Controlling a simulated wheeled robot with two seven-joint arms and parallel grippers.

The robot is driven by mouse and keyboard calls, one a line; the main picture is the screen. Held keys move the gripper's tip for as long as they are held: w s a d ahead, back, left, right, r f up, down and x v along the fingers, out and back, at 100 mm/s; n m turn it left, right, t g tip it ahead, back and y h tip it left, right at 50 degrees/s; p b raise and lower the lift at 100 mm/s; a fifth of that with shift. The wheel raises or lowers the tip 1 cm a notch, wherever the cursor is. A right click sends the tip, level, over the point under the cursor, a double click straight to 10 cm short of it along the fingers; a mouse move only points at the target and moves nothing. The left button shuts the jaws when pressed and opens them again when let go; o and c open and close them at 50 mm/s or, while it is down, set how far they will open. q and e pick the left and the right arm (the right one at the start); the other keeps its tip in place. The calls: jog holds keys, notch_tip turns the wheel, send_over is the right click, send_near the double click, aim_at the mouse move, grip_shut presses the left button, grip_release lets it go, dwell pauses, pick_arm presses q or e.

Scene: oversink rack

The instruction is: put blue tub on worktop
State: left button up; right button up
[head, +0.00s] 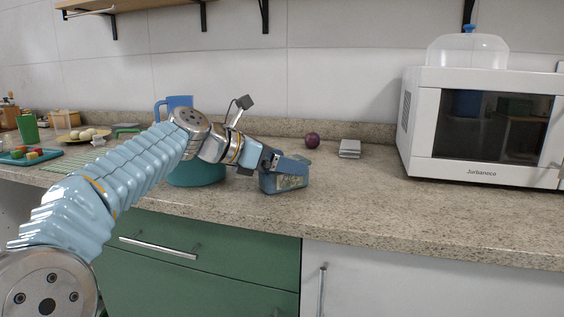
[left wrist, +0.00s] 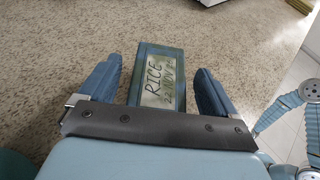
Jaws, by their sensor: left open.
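The blue tub (head: 291,179) stands on the speckled worktop (head: 370,200), near its front edge in the middle of the head view. In the left wrist view the tub (left wrist: 161,62) shows a label reading "RICE" and a handwritten date. My left gripper (head: 276,167) is at the tub, coming from the left. In the wrist view its open fingers (left wrist: 157,88) lie on either side of the tub, with a gap showing on each side. The tub's lower part is hidden behind the gripper in the wrist view. My right gripper is not in view.
A teal vessel (head: 197,175) stands behind my left arm, with a blue jug (head: 178,103) behind it. A purple ball (head: 312,140) and a small grey box (head: 350,148) sit farther back. A white microwave (head: 420,125) stands at right. The worktop right of the tub is clear.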

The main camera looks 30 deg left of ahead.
pick_arm(q)
jog(key=p+v, duration=0.1)
jog(key=v, duration=1.1)
